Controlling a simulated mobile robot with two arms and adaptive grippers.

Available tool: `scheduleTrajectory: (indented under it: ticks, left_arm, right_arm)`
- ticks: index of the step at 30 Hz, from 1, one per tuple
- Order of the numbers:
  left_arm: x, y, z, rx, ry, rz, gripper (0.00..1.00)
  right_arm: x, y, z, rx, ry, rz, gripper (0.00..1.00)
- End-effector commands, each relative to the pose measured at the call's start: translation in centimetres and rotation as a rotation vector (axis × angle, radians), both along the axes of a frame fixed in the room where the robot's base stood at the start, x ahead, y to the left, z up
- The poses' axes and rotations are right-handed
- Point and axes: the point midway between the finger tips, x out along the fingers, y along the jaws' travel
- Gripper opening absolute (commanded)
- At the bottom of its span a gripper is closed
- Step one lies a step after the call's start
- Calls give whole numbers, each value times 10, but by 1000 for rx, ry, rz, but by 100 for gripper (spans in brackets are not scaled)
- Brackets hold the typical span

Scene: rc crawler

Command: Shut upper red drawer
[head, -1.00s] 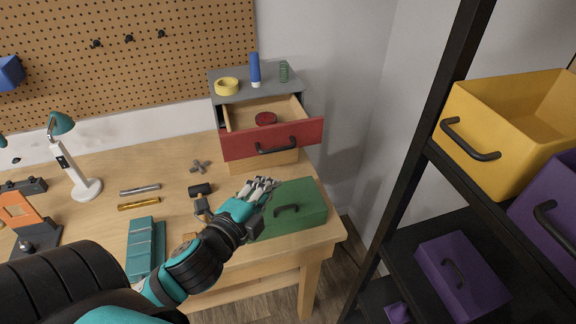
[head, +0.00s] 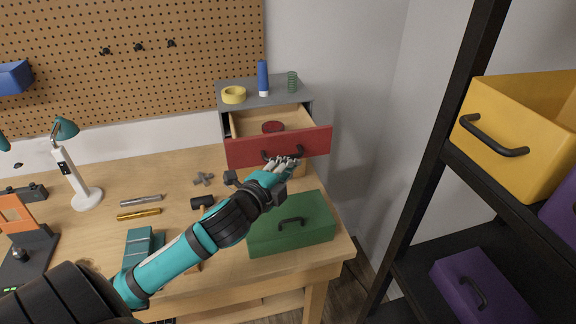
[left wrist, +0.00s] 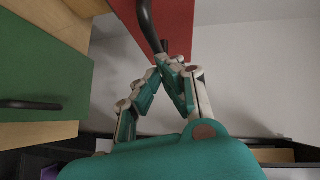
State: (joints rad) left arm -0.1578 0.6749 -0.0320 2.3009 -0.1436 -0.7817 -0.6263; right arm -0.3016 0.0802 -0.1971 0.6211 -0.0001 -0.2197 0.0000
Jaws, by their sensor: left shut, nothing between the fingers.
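The upper red drawer (head: 245,153) of the small grey cabinet (head: 222,92) at the back right of the bench is pulled open. Its front has a dark bar handle (head: 269,157), and a dark red round thing (head: 272,127) lies inside. My left gripper (head: 287,162) is shut and empty, with its fingertips at the lower part of the drawer front by the handle. In the left wrist view the fingers (left wrist: 170,66) are close together just below the red front (left wrist: 195,20) and its handle; I cannot tell whether they touch. My right gripper is not in view.
A green box (head: 310,222) with a handle sits on the bench below my left wrist. A yellow tape roll (head: 234,95), blue bottle (head: 263,78) and green spring (head: 292,82) stand on the cabinet. A black shelf with yellow (head: 530,140) and purple bins stands at the right.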

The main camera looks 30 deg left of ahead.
Motion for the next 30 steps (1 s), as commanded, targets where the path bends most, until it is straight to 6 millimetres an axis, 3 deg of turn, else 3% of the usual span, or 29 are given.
scheduleTrajectory:
  ticks: [10,21,25,30]
  left_arm:
    - [6,6,1,3,-1,0,0]
    - [71,83,1,5,0,2,0]
    - [88,102,1,3,-1,1,0]
    - [95,112,0,2,0,2,0]
  right_arm:
    - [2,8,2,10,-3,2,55]
    - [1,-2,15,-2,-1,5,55]
    - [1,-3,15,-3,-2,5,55]
    - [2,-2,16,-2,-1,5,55]
